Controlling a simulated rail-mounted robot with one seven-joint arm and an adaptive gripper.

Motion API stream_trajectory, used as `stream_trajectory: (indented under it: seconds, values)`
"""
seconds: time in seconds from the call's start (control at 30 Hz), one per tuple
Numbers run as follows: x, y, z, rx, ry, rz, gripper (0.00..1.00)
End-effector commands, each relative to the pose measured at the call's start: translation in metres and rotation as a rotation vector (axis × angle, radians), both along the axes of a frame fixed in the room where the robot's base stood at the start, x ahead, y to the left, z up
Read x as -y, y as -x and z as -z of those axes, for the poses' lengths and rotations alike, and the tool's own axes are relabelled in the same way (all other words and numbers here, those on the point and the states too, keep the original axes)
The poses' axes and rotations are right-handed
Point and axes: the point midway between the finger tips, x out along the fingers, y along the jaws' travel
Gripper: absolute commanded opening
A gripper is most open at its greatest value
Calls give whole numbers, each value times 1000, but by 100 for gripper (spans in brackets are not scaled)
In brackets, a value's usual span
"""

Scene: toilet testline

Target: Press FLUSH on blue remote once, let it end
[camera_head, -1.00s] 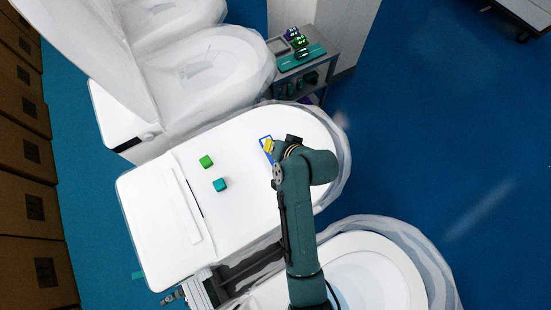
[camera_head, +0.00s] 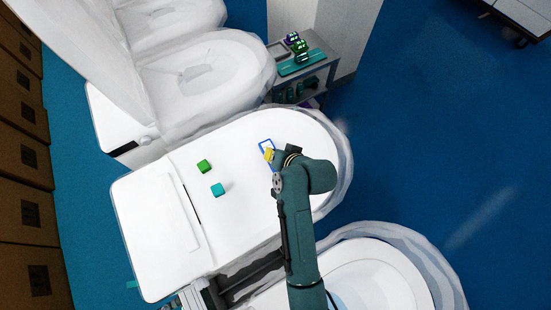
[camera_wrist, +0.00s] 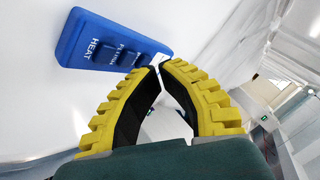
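The blue remote (camera_wrist: 112,42) lies on a white surface at the upper left of the wrist view. It carries white lettering; HEAT is readable, and another label is too small to read surely. In the head view my gripper (camera_head: 269,154) is low over the middle toilet's closed lid (camera_head: 240,150), beside a blue rectangular outline (camera_head: 264,141). The remote is not clearly separable there.
A green cube (camera_head: 204,166) and a teal cube (camera_head: 218,190) sit on the same lid, left of my gripper. A grey stand (camera_head: 310,68) with small green, teal and purple items is behind. Another toilet (camera_head: 370,285) is in front. Blue floor is clear at right.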

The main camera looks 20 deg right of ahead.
Motion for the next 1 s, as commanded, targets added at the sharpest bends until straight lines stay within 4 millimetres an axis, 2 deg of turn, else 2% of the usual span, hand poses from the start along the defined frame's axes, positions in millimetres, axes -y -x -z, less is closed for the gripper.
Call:
stream_trajectory:
  seconds: [0.63, 1.0]
  values:
    - [0, 0, 0, 0, 0, 0, 0]
    - [0, 0, 8, 1, 1, 0, 0]
